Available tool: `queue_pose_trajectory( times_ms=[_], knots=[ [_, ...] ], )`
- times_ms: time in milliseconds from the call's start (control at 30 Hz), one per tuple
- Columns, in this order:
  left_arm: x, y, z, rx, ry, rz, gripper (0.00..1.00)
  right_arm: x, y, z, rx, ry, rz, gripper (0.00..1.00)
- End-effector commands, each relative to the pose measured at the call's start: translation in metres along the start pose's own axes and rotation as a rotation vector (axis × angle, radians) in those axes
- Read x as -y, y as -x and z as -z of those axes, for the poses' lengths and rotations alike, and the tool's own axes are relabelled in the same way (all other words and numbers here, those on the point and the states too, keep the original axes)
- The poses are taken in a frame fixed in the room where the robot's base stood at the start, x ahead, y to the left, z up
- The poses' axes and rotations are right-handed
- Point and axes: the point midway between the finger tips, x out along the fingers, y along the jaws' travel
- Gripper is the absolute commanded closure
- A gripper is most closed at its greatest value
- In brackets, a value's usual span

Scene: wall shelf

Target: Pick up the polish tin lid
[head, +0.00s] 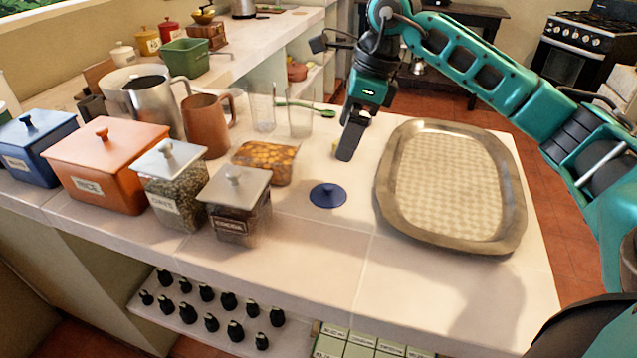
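A small dark blue round lid (328,195) with a little knob lies flat on the pale counter. It is the only loose lid I see, and I cannot read any marking on it that says polish tin. My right gripper (350,141) hangs above the counter, behind the lid in the picture and slightly to its right. It points downward and is apart from the lid. Its fingers overlap from this angle, so their opening is unclear, and I see nothing held. My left gripper is out of view.
A large metal tray (389,205) lies to the right of the lid. To the left stand a tub of orange-brown pieces (265,163), a grey-lidded jar (237,215), a brown mug (207,125) and clear glasses (300,118). The counter in front of the lid is clear.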

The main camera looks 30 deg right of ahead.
Motion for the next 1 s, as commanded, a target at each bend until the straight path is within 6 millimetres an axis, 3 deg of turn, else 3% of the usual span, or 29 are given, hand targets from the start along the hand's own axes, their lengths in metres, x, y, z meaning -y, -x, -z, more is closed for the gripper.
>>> queue_pose_trajectory(
  times_ms=[300, 533, 800, 1000],
  knots=[
    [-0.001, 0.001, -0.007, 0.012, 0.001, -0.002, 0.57, -0.002, -0.057, 0.001, -0.001, 0.001, -0.005, 0.0],
    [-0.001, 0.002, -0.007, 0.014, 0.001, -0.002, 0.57, -0.003, -0.074, 0.002, -0.002, 0.001, -0.004, 0.0],
    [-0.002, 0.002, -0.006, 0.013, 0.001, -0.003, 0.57, -0.006, -0.112, 0.006, 0.001, 0.001, -0.004, 0.0],
    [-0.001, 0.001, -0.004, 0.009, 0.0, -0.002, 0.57, -0.006, -0.119, 0.006, 0.001, 0.001, -0.002, 0.0]
  ],
)
